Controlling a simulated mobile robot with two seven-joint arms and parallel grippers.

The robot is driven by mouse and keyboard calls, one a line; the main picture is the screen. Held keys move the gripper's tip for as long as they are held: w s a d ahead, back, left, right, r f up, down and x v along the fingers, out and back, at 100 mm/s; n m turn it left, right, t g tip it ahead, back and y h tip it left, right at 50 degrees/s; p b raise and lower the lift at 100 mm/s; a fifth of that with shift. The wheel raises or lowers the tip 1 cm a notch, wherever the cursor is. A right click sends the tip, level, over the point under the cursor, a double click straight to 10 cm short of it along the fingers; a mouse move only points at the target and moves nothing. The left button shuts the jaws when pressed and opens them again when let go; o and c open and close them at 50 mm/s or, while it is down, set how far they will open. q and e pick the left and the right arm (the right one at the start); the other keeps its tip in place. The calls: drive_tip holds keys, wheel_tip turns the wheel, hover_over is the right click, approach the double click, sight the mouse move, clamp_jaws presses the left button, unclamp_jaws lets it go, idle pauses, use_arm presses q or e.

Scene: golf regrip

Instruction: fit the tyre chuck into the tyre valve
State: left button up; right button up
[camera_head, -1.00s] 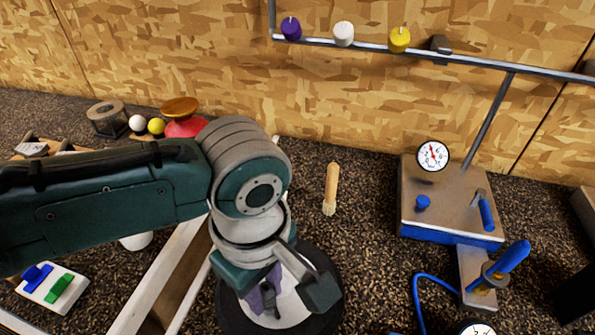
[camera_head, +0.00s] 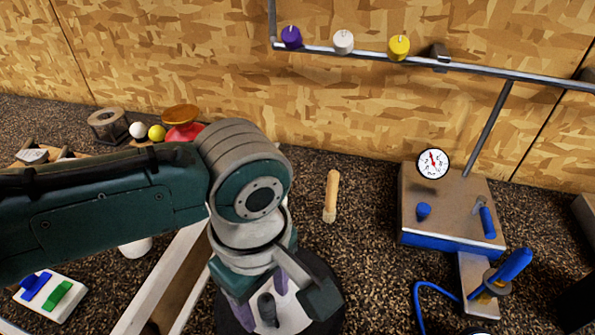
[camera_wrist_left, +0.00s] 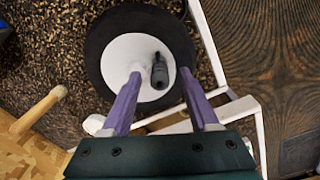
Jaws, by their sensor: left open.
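The wheel has a black tyre (camera_wrist_left: 103,38) and a white hub (camera_wrist_left: 118,48); in the head view the tyre (camera_head: 328,275) is partly hidden by my arm. A dark upright stem, which looks like the tyre valve (camera_wrist_left: 159,74), stands on the hub; it also shows in the head view (camera_head: 267,309). My left gripper (camera_wrist_left: 160,79) is open above the hub, its purple fingers on either side of the stem. I cannot tell whether they touch it. A blue-handled piece with a brassy collar, perhaps the tyre chuck (camera_head: 512,266), stands at the right. My right gripper is not in view.
A metal box (camera_head: 448,192) with a pressure gauge (camera_head: 433,163) stands at the right, and a blue hose (camera_head: 418,302) curls in front of it. A wooden peg (camera_head: 331,195) stands behind the wheel. A white frame (camera_head: 160,275) lies left of the wheel.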

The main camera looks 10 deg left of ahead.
sight(264, 299)
use_arm(q)
wheel_tip(264, 299, up, 9)
drive_tip(key=shift+f+p, duration=0.1)
drive_tip(key=shift+p, duration=0.55)
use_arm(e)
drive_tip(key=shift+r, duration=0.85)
